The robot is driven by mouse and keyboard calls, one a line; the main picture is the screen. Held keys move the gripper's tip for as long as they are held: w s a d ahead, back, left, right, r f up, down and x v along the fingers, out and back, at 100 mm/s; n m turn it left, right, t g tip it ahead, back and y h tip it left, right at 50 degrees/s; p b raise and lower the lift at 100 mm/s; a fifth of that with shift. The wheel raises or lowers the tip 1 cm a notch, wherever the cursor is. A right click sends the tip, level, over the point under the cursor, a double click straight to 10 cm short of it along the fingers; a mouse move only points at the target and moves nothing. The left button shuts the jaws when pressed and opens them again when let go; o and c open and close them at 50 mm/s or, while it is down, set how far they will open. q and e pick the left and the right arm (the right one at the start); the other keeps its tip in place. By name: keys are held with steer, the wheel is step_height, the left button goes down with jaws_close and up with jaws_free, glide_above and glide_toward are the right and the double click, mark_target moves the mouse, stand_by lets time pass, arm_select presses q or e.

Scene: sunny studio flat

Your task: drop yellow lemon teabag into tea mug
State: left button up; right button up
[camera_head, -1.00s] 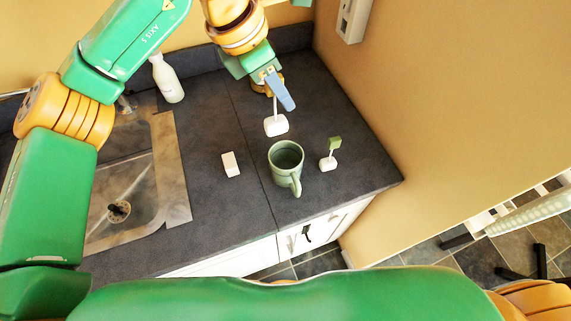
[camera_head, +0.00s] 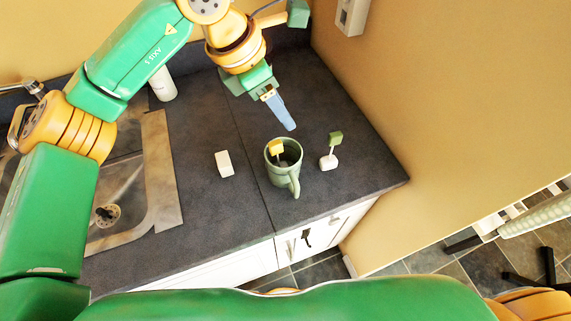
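The green tea mug (camera_head: 292,176) stands upright near the counter's front edge, handle toward me. A yellow tag (camera_head: 276,147) shows inside its mouth near the far left rim; the lemon teabag's white bag is hidden in the mug. My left gripper (camera_head: 290,127) is just above and behind the mug, pointing down toward it. It is apart from the tag and holds nothing visible. One finger hides the other, but the tag has left it, so it is open. My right gripper is not in view.
A teabag with a green tag (camera_head: 336,138) stands right of the mug. A white block (camera_head: 225,164) lies to its left. The sink (camera_head: 160,175) is further left, with a white bottle (camera_head: 163,86) behind. A wall bounds the counter on the right.

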arm_select(q)
steer(key=b+v, duration=0.1)
steer(key=v, duration=0.6)
steer(key=shift+b, duration=0.3)
